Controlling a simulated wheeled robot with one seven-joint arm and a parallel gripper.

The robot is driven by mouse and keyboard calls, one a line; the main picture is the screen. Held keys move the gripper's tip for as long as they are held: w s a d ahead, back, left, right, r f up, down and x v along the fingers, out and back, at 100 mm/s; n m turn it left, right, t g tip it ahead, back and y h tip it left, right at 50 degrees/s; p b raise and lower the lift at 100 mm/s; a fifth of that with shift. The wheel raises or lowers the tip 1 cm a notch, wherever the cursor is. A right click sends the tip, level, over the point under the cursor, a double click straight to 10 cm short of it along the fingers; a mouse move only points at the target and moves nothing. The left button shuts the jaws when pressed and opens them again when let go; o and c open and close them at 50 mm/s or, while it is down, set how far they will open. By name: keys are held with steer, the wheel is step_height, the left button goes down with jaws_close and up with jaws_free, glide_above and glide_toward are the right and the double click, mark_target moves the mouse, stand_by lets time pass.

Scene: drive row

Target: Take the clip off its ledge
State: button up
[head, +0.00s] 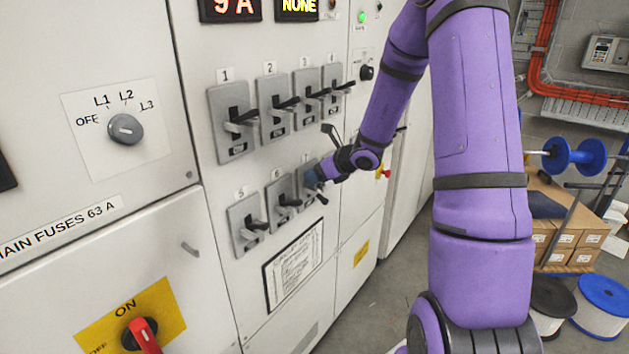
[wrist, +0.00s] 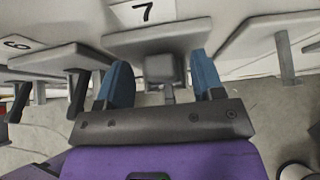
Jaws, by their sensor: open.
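I cannot pick out a clip or its ledge for certain in either view. My gripper (head: 312,178) is at the lower row of switches on the grey cabinet, in front of the switch plate at the right end of that row. In the wrist view my gripper (wrist: 160,62) is open, with its two blue fingers on either side of a small grey block (wrist: 160,69) under the plate marked 7 (wrist: 145,11). I cannot tell whether the fingers touch the block. My gripper and wrist hide part of this plate in the head view.
Plate 5 (head: 247,222) and its neighbour (head: 282,199) have black levers sticking out close to my gripper. More lever switches (head: 232,122) line the row above. A framed notice (head: 293,262) is below. Cardboard boxes (head: 572,240) and spools (head: 602,305) stand at right; some floor is clear.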

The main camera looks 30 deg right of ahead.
steer(key=c, duration=1)
steer(key=shift+r, duration=0.15)
